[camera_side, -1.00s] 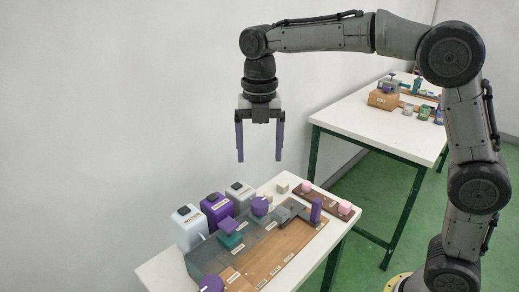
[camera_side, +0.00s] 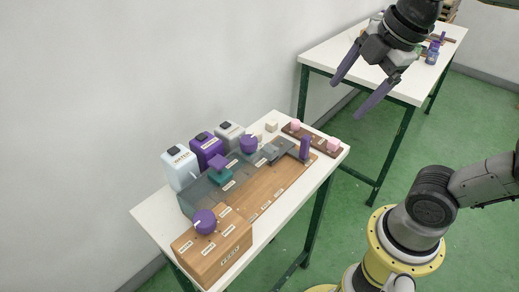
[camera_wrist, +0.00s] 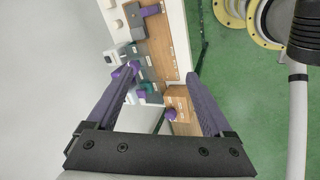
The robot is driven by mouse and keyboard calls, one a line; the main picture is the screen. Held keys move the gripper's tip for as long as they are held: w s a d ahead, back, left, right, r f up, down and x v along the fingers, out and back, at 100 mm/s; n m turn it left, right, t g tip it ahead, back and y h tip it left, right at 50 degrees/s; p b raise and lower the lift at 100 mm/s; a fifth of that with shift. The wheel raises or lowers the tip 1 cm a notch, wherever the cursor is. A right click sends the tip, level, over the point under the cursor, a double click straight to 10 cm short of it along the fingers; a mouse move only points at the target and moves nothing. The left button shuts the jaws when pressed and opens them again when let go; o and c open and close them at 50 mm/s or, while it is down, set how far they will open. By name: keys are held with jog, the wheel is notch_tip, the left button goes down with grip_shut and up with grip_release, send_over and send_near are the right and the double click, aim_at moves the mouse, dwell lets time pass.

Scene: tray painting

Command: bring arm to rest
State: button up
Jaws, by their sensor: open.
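My gripper (camera_side: 359,86) hangs in the air at the upper right of the side view, tilted, with its two purple fingers spread apart and nothing between them. It is well above and to the right of the painting station on the near white table (camera_side: 150,217). In the wrist view my gripper (camera_wrist: 165,82) also shows open and empty, with the station far below. My arm is bent back toward its yellow base, and part of it is out of the side view.
The wooden station (camera_side: 219,257) carries purple knobs, a teal block (camera_side: 221,178) and a grey part. White (camera_side: 181,167) and purple (camera_side: 207,150) dispensers stand behind it. A second white table (camera_side: 330,50) stands behind; green floor is open.

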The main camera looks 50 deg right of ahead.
jog(key=s+f+m+t, duration=0.1)
jog(key=s+f+m, duration=0.3)
jog(key=m, duration=1)
notch_tip(320, 180, down, 3)
jog(key=shift+d, duration=0.25)
